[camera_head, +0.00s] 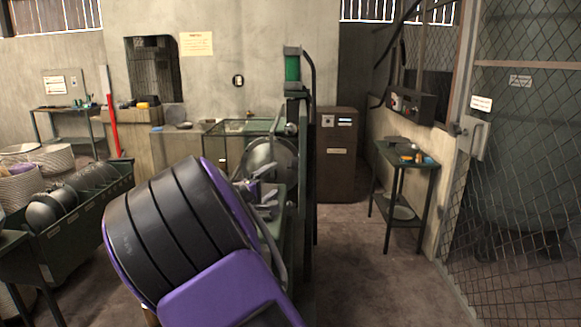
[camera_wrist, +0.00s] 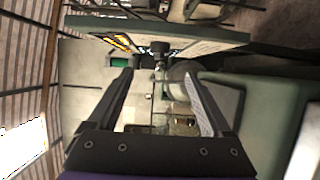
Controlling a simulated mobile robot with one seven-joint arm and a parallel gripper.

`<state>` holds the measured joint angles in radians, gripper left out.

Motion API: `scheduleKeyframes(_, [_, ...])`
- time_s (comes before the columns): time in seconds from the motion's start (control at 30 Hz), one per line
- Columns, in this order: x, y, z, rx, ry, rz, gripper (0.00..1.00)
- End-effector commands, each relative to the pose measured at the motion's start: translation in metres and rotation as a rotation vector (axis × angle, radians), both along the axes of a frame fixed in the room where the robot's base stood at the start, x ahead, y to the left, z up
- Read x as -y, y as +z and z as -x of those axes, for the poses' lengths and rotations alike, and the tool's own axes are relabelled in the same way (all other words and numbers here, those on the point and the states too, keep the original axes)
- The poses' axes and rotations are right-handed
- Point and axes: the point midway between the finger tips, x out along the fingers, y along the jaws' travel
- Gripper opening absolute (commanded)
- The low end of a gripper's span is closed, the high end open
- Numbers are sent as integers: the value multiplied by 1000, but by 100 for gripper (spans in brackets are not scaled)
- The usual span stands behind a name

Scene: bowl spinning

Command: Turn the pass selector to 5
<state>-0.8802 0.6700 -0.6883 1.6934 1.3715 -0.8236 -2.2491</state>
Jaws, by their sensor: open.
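A dark knob (camera_wrist: 161,60), which looks like the pass selector, sticks out from a grey-green panel (camera_wrist: 205,38) with a yellow-striped label, seen at a steep angle in the wrist view. Its number marks are too small to read, so its setting cannot be told. My gripper (camera_wrist: 158,75) is open, with its two fingers spread either side of the knob in the picture. The fingers appear apart from it, and the gap between them looks empty. In the head view my purple and black arm hides much of the machine (camera_head: 303,160), and the selector cannot be made out.
A green bin (camera_head: 75,240) of metal bowls stands at the left. A small side table (camera_head: 405,160) and a wire-mesh gate (camera_head: 520,180) are at the right. A brown cabinet (camera_head: 338,155) stands behind the machine. The floor (camera_head: 375,270) at the front right is clear.

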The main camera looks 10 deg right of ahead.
Motion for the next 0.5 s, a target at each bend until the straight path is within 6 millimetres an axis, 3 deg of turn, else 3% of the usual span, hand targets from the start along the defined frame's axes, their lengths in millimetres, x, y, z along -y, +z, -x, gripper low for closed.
scheduleKeyframes(0.5, [60, 0, -89, 2, 0, 1, 84])
